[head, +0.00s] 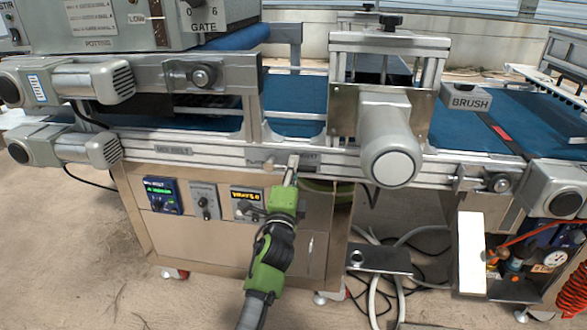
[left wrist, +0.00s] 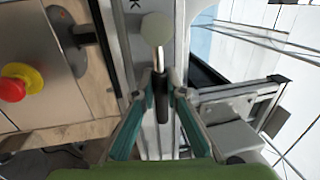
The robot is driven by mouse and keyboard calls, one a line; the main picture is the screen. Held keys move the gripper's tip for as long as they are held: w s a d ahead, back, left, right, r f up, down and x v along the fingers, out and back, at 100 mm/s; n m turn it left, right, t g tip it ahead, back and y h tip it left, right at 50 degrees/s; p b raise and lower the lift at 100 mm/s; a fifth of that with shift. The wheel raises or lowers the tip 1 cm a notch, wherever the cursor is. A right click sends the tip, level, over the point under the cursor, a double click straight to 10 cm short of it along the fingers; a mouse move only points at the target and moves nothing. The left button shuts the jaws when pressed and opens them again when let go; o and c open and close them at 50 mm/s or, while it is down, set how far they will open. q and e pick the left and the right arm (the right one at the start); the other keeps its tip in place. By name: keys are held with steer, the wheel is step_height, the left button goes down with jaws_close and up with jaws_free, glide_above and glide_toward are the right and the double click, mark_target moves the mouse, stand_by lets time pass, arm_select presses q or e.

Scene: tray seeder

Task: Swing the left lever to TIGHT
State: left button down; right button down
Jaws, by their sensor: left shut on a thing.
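The left lever (head: 293,160) is at the front rail of the conveyor, below the blue belt. Small lettering on the rail beside it is partly hidden and hard to read. In the left wrist view the lever (left wrist: 157,62) shows a pale round hub, a bright metal rod and a dark grip. My left gripper (head: 289,182) is at the lever's near end, reaching up from below. In the left wrist view its fingers (left wrist: 160,80) close around the dark grip from both sides. My right gripper is in neither view.
A control cabinet (head: 225,240) with displays and knobs stands below the rail. A large grey motor (head: 391,145) sticks out right of the lever. A red stop button (left wrist: 14,88) shows in the left wrist view. Cables lie on the floor at the right.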

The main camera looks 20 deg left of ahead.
arm_select(q)
steer(key=c, duration=2)
jaws_free()
steer(key=shift+c, duration=0.2)
steer(key=v, duration=0.7)
steer(key=shift+s, duration=0.25)
steer(key=shift+f, duration=0.1)
